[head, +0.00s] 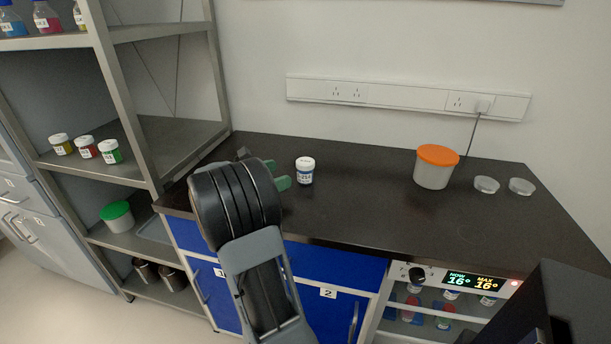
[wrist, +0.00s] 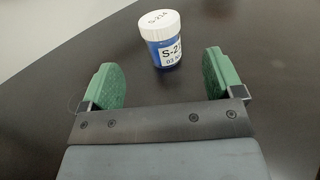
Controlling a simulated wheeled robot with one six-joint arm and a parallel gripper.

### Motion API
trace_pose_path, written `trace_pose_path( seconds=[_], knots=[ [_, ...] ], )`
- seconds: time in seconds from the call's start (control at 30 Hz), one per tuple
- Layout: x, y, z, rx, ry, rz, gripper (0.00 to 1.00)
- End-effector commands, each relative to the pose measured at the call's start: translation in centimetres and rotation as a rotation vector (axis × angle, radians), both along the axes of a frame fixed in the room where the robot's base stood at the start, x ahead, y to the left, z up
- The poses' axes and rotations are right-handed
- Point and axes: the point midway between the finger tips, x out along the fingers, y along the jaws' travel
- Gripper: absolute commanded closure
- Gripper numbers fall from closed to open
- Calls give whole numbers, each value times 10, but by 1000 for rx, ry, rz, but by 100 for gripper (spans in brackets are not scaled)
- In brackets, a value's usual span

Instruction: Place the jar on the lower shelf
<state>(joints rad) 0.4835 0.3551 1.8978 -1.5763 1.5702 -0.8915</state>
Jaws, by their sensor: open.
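A small jar (head: 305,171) with a white lid and a white label stands upright on the black countertop. In the wrist view the jar (wrist: 162,40) shows blue contents and lies just beyond and between the fingertips. My gripper (wrist: 164,85) is open with green finger pads and holds nothing. In the head view my gripper (head: 281,177) is mostly hidden behind my arm, just left of the jar. The metal shelf rack (head: 150,130) stands at the left; its middle level holds several small white-lidded jars (head: 86,150), and its lower level holds a green-lidded tub (head: 117,215).
An orange-lidded tub (head: 433,170) and two clear dishes (head: 487,184) stand on the countertop (head: 370,200) at the right. Dark bottles (head: 160,274) sit on the rack's bottom level. A rack post (head: 125,100) stands between the shelves and the counter.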

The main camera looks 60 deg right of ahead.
Motion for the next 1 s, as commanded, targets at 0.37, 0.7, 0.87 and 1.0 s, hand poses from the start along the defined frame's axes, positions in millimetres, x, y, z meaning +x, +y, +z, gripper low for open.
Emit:
trace_pose_path(
  seconds=[0.37, 0.7, 0.87, 1.0],
  knots=[
    [-20, -38, 0, 0, -4, 1, 13],
    [-37, -70, 2, 2, -5, -2, 13],
    [-43, -82, 2, 1, -4, 0, 13],
    [-44, -85, 3, 2, -5, 1, 13]
  ],
)
